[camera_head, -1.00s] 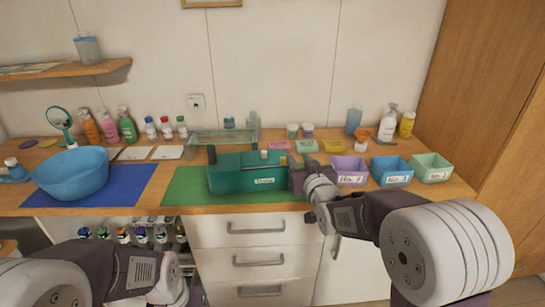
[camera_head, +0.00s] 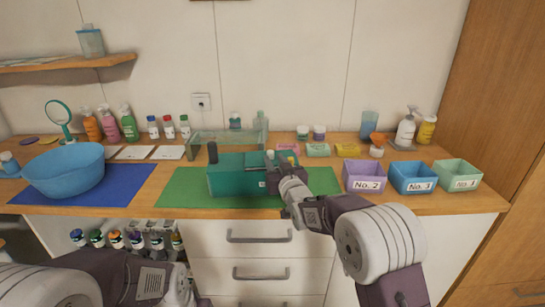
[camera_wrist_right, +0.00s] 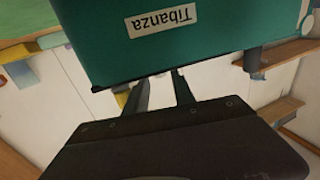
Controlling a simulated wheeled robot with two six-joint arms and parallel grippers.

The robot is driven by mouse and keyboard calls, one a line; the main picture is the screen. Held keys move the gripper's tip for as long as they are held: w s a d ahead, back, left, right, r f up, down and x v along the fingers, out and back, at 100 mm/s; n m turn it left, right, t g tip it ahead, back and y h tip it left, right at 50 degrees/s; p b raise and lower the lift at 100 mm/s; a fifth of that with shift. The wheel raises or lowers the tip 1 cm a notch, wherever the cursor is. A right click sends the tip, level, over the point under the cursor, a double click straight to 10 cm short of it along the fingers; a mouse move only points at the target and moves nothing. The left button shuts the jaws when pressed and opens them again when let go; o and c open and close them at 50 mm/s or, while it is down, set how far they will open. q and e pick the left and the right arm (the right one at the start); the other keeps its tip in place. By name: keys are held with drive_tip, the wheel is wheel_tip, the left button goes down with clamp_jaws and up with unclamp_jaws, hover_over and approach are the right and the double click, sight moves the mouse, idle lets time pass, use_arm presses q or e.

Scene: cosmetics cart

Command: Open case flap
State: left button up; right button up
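The teal case (camera_head: 232,178) stands on the green mat (camera_head: 182,190) at the middle of the counter. Its top looks closed. In the right wrist view the case (camera_wrist_right: 225,50) fills the top, with an upside-down "Tibanza" label (camera_wrist_right: 160,20). My right gripper (camera_head: 270,179) is at the right part of the case's front and hides most of the label in the head view. In the wrist view its two fingers (camera_wrist_right: 160,88) stand apart, with their tips at the case's edge; whether they touch it is unclear. My left arm is low at the left; its fingers do not show.
Bins (camera_head: 364,178) stand to the right, a blue bowl (camera_head: 65,171) on a blue mat to the left. A clear tray (camera_head: 225,142) is behind the case. Drawers (camera_head: 259,236) are below the counter.

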sight(271, 155)
drive_tip(key=shift+x, duration=1.5)
clamp_jaws()
